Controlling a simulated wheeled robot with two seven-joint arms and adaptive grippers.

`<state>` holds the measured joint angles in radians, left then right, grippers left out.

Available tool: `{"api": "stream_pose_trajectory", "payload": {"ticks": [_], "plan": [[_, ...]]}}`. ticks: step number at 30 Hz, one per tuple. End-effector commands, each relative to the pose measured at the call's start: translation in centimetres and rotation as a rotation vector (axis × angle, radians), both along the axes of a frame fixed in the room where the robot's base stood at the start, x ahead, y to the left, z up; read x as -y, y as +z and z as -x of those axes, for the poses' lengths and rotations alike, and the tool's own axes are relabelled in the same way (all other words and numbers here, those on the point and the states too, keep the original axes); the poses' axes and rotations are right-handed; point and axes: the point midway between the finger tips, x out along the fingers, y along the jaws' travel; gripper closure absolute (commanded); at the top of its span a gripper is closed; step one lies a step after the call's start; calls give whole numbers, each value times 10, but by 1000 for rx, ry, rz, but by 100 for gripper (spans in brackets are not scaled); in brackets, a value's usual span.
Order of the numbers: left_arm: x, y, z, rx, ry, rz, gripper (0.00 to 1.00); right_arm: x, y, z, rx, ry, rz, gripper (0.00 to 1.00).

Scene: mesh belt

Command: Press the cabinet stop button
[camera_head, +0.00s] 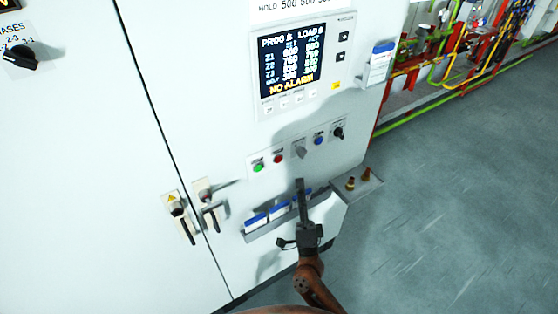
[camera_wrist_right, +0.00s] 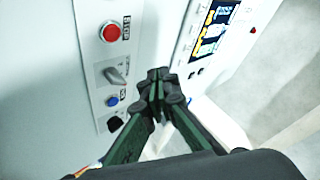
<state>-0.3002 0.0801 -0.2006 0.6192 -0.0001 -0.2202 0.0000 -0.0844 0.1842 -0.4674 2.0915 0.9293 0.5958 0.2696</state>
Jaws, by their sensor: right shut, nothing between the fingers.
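A row of controls is set in the white cabinet's front. In it, a red button (camera_head: 278,159) sits between a green button (camera_head: 258,166) and a grey selector knob (camera_head: 300,150). In the right wrist view the red button (camera_wrist_right: 111,32) is at the upper left, with a small label beside it that I cannot read surely. My right gripper (camera_head: 299,182) is shut and empty, its fingers pointing up below the grey knob. Its fingertips also show in the right wrist view (camera_wrist_right: 158,76), apart from the red button. My left gripper is out of view.
A blue button (camera_head: 319,140) and a black knob (camera_head: 338,132) continue the row. A display (camera_head: 292,64) is above it. A holder (camera_head: 258,235) with blue-white items juts out below. Door handles (camera_head: 184,218) stick out at left. Open grey floor is at right.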

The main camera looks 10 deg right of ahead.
Motion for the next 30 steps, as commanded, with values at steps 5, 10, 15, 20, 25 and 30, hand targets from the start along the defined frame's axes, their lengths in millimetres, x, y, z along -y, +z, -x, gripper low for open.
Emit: {"api": "stream_pose_trajectory", "payload": {"ticks": [5,10,15,20,25,30], "plan": [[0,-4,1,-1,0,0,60,-8,0,-20,1,1,-1,100],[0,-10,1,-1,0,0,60,-15,-1,-43,1,-1,0,100],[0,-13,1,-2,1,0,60,-23,-1,-62,0,0,0,100],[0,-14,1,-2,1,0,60,-26,0,-73,0,0,0,100],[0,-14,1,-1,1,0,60,-28,-1,-77,-1,-1,1,100],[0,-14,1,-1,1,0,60,-28,0,-77,-1,-1,1,100]]}}
